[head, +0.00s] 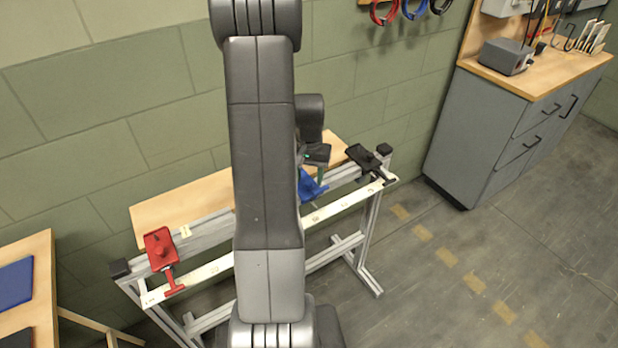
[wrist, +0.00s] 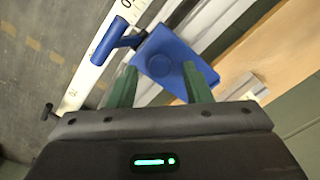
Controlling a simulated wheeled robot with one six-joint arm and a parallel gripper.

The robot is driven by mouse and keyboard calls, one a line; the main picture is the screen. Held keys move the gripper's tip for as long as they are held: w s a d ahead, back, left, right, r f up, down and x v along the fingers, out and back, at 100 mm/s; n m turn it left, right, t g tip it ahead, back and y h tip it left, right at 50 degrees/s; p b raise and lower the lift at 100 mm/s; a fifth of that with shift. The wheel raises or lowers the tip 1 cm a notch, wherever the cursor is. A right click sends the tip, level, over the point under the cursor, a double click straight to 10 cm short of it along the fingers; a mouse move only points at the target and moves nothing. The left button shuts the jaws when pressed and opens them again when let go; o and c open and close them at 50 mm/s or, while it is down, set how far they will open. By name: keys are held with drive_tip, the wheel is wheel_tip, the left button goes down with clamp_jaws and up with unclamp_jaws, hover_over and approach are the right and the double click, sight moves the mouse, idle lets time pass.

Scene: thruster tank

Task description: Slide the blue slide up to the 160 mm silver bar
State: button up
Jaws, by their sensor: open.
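The blue slide (head: 310,187) sits on the aluminium rail right of the middle, partly hidden behind my arm in the head view. In the wrist view the blue slide (wrist: 172,50) shows a flat body with a round knob, and a dark arm leading to a blue pointer piece over the white scale strip (wrist: 128,12). My gripper (wrist: 160,68) is open, its two green fingers at either side of the knob. I cannot tell whether they touch the slide. In the head view my gripper (head: 321,168) is at the blue slide. I cannot make out the 160 mm silver bar.
A red slide (head: 161,250) is at the rail's left end and a black slide (head: 364,158) near its right end. The white scale strip (head: 334,208) runs along the front. A wooden board (head: 180,204) lies behind. A grey cabinet (head: 490,130) stands at right.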

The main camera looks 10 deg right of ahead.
drive_tip(key=shift+f, duration=0.7)
clamp_jaws()
drive_tip(key=s+a+b, duration=0.1)
drive_tip(key=s+a, duration=0.2)
drive_tip(key=a, duration=0.6)
drive_tip(key=s+a+b, duration=0.1)
drive_tip(key=s+a, duration=0.2)
drive_tip(key=a, duration=0.6)
drive_tip(key=shift+s+b, duration=0.3)
unclamp_jaws()
drive_tip(key=shift+r, duration=0.15)
wheel_tip(320, 180, up, 14)
drive_tip(key=shift+f+p, duration=0.2)
drive_tip(key=shift+p, duration=0.2)
